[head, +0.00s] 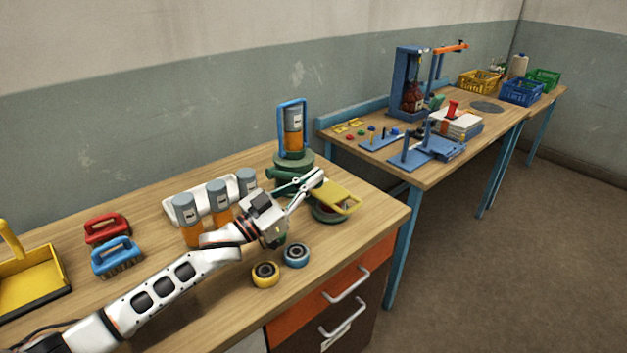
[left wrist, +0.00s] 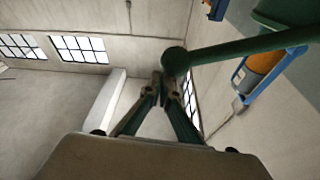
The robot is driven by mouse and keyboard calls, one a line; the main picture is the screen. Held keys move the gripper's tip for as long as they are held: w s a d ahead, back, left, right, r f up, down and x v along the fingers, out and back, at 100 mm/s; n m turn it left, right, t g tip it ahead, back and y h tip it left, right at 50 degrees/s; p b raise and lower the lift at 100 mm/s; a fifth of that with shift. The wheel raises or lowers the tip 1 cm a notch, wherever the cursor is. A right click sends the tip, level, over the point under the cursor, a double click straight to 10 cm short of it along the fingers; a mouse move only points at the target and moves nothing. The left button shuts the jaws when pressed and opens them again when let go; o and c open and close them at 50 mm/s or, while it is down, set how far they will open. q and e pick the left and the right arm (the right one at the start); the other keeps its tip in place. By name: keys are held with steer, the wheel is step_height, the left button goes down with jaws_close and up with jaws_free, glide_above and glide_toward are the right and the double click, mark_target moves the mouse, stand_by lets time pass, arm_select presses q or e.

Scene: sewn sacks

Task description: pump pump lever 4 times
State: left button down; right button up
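The green pump (head: 292,161) stands at the back right of the near table, with a blue frame (head: 279,118) around a grey-capped orange bottle (head: 293,128). Its green lever (head: 297,184) sticks out at the front, partly hidden by my left gripper. In the left wrist view the lever (left wrist: 235,48) comes in from the right and ends in a round knob (left wrist: 174,61). My left gripper (head: 319,174) is at the lever; its fingertips (left wrist: 163,80) are together, right by the knob. I cannot tell whether they touch it. My right gripper is not in view.
Orange bottles (head: 218,192) stand left of the pump by a white tray (head: 180,203). Yellow (head: 265,274) and blue (head: 296,255) rolls lie in front. Red (head: 107,229) and blue (head: 118,257) brushes are left. A second table (head: 440,165) stands behind.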

arm_select(q)
steer(key=r+b+v, duration=0.1)
steer(key=v, duration=0.8)
steer(key=shift+s+a, duration=0.2)
steer(key=shift+s, duration=0.25)
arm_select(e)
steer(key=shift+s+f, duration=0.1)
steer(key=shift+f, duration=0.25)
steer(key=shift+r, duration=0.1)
